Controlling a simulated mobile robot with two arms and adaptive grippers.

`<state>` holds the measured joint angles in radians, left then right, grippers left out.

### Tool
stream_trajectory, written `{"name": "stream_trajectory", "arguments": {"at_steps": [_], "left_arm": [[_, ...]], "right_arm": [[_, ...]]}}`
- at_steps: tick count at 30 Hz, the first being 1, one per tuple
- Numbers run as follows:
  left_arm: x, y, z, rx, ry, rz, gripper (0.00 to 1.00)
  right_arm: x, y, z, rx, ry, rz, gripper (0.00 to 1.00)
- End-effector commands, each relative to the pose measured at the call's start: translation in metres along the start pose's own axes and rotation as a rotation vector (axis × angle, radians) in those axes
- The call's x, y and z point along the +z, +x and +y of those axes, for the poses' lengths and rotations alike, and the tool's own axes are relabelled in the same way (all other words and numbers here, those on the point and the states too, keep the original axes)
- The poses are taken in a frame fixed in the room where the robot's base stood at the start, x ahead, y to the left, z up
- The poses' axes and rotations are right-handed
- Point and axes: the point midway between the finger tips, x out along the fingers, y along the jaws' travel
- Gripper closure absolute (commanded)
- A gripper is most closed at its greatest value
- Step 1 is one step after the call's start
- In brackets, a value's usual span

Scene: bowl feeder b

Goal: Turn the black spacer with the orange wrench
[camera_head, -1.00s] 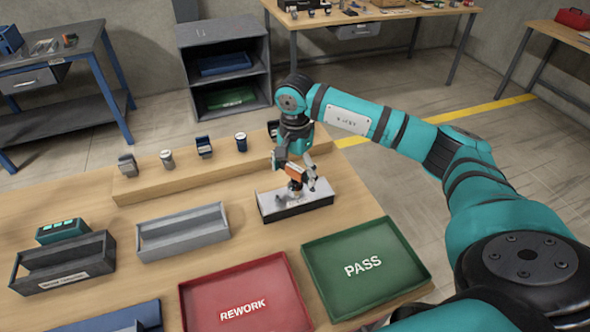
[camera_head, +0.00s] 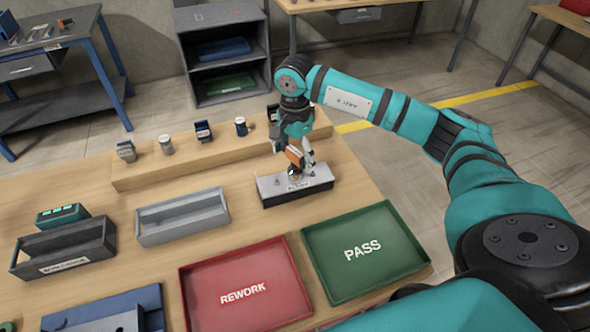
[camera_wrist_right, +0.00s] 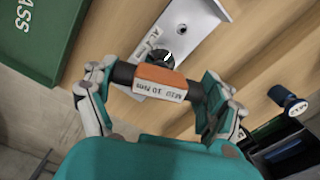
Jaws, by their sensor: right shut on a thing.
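My right gripper (camera_head: 301,166) is shut on the orange wrench (camera_head: 294,156), with its fingers at both ends of the wrench's dark bar. In the right wrist view the wrench (camera_wrist_right: 160,82) shows an orange block with a white label, between the fingers of the gripper (camera_wrist_right: 158,88). A black round part, seemingly the black spacer (camera_wrist_right: 160,59), shows just beyond the wrench on the light metal fixture (camera_wrist_right: 198,17). The wrench partly hides it, and I cannot tell whether they engage. The fixture (camera_head: 268,190) stands below the gripper on the bench. My left gripper is out of view.
A green PASS tray (camera_head: 405,262) and a red REWORK tray (camera_head: 215,317) lie in front of the fixture. A grey bin (camera_head: 183,232) and a dark bin (camera_head: 66,262) stand to the left. A wooden ledge (camera_head: 190,170) with several small parts runs behind.

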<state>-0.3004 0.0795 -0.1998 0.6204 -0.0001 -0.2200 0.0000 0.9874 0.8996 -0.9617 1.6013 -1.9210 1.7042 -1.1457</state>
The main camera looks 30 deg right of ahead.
Motion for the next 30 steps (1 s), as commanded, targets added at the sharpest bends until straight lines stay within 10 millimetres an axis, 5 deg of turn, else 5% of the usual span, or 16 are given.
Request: {"name": "stream_trajectory", "arguments": {"at_steps": [14,30], "left_arm": [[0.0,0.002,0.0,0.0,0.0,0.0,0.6],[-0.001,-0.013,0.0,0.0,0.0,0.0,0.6]], "right_arm": [[0.0,-0.002,0.0,-0.001,-0.048,0.0,0.66],[0.0,-0.029,0.0,-0.001,-0.048,-0.001,0.66]]}}
